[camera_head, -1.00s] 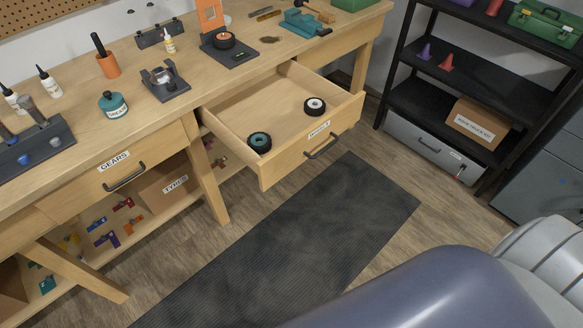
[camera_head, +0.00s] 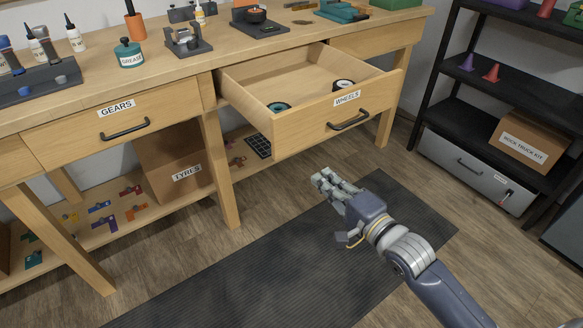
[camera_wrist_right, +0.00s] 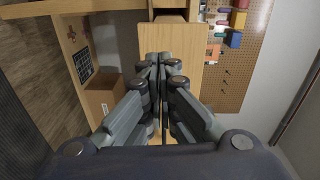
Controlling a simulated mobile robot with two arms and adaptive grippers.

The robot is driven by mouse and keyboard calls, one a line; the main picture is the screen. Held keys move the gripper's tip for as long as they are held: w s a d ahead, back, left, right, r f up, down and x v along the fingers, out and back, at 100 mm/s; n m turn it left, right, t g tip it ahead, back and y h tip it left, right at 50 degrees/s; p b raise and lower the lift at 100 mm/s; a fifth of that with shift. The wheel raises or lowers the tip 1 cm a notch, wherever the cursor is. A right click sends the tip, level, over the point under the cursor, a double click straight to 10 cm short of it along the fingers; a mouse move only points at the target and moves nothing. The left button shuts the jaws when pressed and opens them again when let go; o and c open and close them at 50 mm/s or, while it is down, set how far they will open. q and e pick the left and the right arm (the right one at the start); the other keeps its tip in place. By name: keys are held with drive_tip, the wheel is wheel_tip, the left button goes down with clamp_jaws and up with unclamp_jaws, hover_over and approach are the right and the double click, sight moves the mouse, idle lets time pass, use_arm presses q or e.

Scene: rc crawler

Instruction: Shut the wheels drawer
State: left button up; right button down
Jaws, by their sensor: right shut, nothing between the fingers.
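The wheels drawer (camera_head: 300,136) stands pulled out of the workbench in the head view, with a white label reading WHEELS and a dark bar handle (camera_head: 349,121). Two small wheels lie inside it, one near the left front (camera_head: 279,107) and one near the right front (camera_head: 343,85). My right gripper (camera_head: 321,178) is below and in front of the drawer, apart from it, over the dark mat. Its fingers are together and empty; they also show in the right wrist view (camera_wrist_right: 158,58), pointing towards the bench. My left gripper is in neither view.
The closed gears drawer (camera_head: 110,128) is to the left. A black shelf unit (camera_head: 470,80) stands at the right. The floor mat (camera_head: 270,265) is clear.

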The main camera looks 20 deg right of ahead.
drive_tip(key=a+r, duration=0.1)
drive_tip(key=r, duration=0.1)
drive_tip(key=b, duration=0.2)
approach(280, 139)
drive_tip(key=shift+y, duration=0.4)
drive_tip(key=x, duration=0.5)
drive_tip(key=shift+w+d+f, duration=0.15)
drive_tip(key=shift+w, duration=0.15)
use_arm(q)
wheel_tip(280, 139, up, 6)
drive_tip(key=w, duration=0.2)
use_arm(e)
drive_tip(key=shift+x, duration=0.8)
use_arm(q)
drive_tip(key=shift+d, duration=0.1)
